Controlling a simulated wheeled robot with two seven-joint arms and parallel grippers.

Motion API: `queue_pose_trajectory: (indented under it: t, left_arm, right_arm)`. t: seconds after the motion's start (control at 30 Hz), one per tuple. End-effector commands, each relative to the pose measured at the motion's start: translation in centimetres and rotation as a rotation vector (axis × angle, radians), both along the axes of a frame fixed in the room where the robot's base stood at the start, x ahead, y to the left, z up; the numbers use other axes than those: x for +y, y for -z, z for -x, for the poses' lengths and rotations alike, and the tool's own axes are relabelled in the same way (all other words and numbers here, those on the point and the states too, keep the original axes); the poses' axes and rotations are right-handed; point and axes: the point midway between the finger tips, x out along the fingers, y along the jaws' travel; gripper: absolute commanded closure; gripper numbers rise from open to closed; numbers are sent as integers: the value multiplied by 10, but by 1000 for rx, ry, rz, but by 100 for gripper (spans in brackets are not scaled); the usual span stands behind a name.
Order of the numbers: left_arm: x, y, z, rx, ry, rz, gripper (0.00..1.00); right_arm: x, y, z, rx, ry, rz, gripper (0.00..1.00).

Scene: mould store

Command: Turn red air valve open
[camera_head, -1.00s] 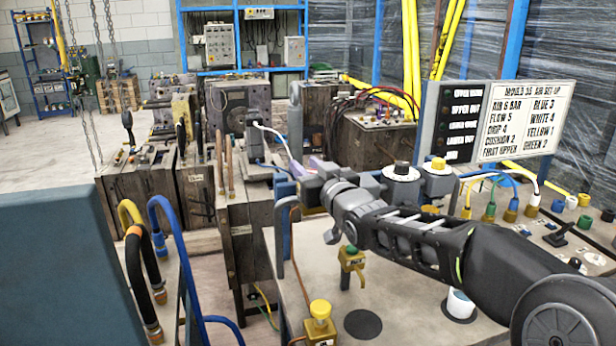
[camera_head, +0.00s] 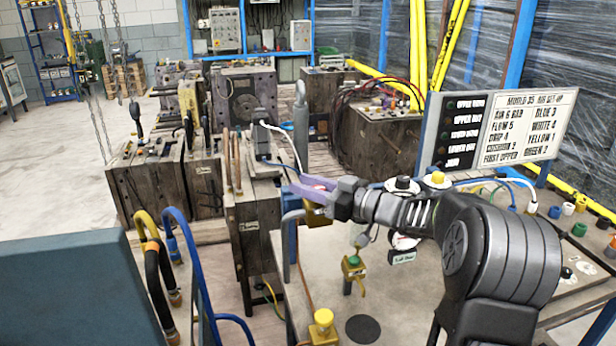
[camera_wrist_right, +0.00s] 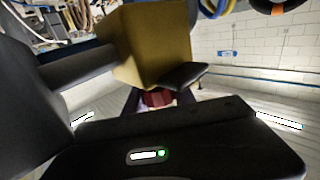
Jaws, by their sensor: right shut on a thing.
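My right gripper (camera_head: 306,192) has its purple-tipped fingers shut around a small red air valve (camera_wrist_right: 158,98). In the right wrist view the valve's dark red knob shows between the fingers, directly below a brass-yellow block (camera_wrist_right: 150,45). In the head view a trace of red (camera_head: 318,186) shows between the fingers, and the brass block (camera_head: 318,217) shows just below them. The fingers hide most of the valve, so I cannot tell how far it is turned. My left gripper is not in view.
A brass valve with a green top (camera_head: 354,266) and one with a yellow top (camera_head: 322,326) stand on the bench in front. A settings board (camera_head: 500,130) stands at the right. Hoses (camera_head: 185,260) hang at the left, and wooden-looking mould blocks stand behind.

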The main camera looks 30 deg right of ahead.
Motion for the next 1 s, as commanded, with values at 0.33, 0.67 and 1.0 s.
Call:
queue_pose_trajectory:
  t: [0.33,0.67,1.0]
  left_arm:
    - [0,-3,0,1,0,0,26]
    - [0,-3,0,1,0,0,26]
    - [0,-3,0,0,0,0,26]
  right_arm:
    - [1,-2,0,-4,-41,0,100]
    - [1,-2,0,-5,-41,0,60]
    - [1,-1,0,-4,-41,0,47]
